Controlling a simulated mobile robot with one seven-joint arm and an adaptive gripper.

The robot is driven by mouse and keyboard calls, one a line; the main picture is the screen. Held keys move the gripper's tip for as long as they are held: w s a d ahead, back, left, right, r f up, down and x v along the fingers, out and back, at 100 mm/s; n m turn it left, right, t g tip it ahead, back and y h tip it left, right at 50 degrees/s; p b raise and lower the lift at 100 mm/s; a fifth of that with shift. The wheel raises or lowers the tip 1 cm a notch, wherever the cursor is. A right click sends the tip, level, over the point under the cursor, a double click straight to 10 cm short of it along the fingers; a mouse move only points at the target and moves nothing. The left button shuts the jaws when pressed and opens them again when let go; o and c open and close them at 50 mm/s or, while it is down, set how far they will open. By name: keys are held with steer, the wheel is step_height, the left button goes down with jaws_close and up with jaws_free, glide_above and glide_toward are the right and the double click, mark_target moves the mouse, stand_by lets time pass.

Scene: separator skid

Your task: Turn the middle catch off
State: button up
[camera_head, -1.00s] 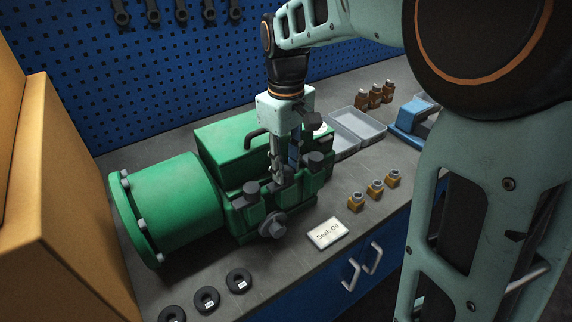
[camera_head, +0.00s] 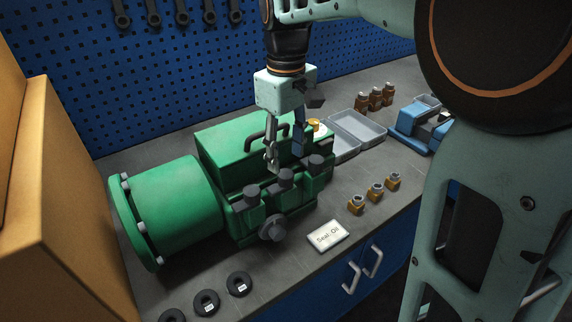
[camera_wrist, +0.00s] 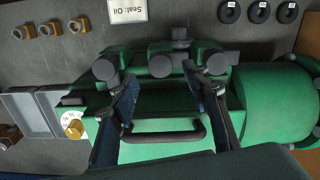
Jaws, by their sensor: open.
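The green machine (camera_head: 190,190) on the bench has three dark catches in a row along its front. The middle catch (camera_head: 286,178) lies between the left catch (camera_head: 252,193) and the right catch (camera_head: 317,162). In the wrist view the middle catch (camera_wrist: 160,66) shows as a dark round cap, framed by the two fingers. My gripper (camera_head: 285,158) is open and empty, pointing down above and slightly behind the middle catch. Its fingertips (camera_wrist: 160,80) are spread to either side, apart from the cap. The catch's exact turn is hard to tell.
A black handle (camera_wrist: 155,136) arches over the green lid. A yellow dial (camera_wrist: 73,125) is beside it. A Seal Oil sign (camera_head: 327,235), brass fittings (camera_head: 376,191) and black rings (camera_head: 206,301) lie in front. A grey tray (camera_head: 357,130) and blue vise (camera_head: 420,122) stand right.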

mark_target(286, 174)
step_height(286, 174, up, 7)
steer(key=shift+r, duration=0.2)
stand_by(0.3)
